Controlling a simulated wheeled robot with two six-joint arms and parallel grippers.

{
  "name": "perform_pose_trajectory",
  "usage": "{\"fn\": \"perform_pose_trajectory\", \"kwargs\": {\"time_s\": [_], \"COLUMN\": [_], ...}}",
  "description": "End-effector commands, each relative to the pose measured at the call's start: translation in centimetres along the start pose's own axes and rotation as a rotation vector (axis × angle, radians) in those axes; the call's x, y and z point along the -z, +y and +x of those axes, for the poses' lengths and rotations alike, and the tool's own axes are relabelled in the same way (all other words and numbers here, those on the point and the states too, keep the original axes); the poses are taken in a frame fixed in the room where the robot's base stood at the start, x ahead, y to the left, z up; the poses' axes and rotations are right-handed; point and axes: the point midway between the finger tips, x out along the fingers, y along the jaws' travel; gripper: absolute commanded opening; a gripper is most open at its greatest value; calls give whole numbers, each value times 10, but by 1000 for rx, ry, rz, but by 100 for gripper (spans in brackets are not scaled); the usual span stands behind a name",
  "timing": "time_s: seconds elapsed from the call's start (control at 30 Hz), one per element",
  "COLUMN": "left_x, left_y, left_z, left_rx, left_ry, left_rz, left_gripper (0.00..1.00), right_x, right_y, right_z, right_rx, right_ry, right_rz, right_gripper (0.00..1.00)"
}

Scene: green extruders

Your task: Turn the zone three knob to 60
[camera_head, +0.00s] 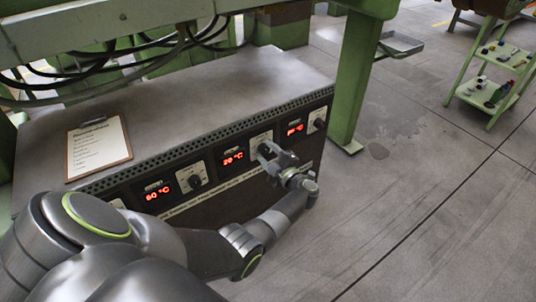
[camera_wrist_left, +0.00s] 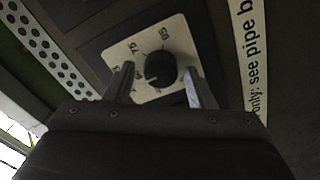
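The control box (camera_head: 222,95) has a dark front panel with several red displays and round black knobs on pale dials. The display beside my left gripper reads about 20 °C (camera_head: 233,157). My left gripper (camera_head: 268,152) is at the dial right of that display and largely hides its knob. In the left wrist view this black knob (camera_wrist_left: 160,71) sits on a pale square dial (camera_wrist_left: 150,47) with numbers, some hidden. My left gripper's fingers (camera_wrist_left: 159,76) are open on either side of the knob, with visible gaps. My right gripper is not in view.
Another display reads 60 °C (camera_head: 158,193), with a knob (camera_head: 195,181) to its right. A further knob (camera_head: 318,123) is at the panel's right end. A clipboard (camera_head: 98,147) lies on the box top.

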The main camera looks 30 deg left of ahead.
Motion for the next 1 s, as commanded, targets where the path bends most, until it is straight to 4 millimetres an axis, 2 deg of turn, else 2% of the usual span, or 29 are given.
{"fn": "perform_pose_trajectory", "kwargs": {"time_s": [0.3, 0.43, 0.8, 1.0], "left_x": [0, 0, -1, -1], "left_y": [-1, -1, -1, -1], "left_z": [-1, -11, -86, -113], "left_rx": [1, 3, 3, 2], "left_ry": [1, 0, -2, 0], "left_rz": [0, 1, 0, 0], "left_gripper": [55, 55, 55, 55], "right_x": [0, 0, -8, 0], "right_y": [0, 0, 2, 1], "right_z": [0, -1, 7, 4], "right_rx": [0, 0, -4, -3], "right_ry": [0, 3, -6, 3], "right_rz": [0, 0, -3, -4], "right_gripper": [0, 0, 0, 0]}}
